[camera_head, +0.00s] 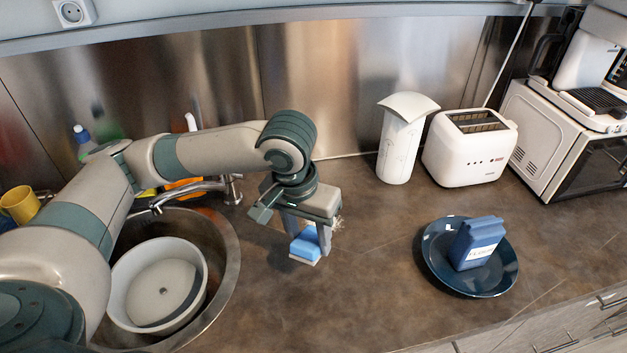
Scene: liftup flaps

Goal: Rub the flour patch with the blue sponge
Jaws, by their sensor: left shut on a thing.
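The blue sponge (304,246) has a pale underside and is between the fingers of my left gripper (308,236). The left gripper is shut on it, pointing down at the brown counter right of the sink. I cannot tell whether the sponge touches the counter. My right gripper is not in view.
A sink (228,262) with a white pot (120,290) lies to the left, beside a faucet (190,190). A dark blue plate (496,283) holds a blue packet (478,243) at right. A white cylinder (399,145), toaster (468,150) and microwave (545,140) stand behind. The middle counter is clear.

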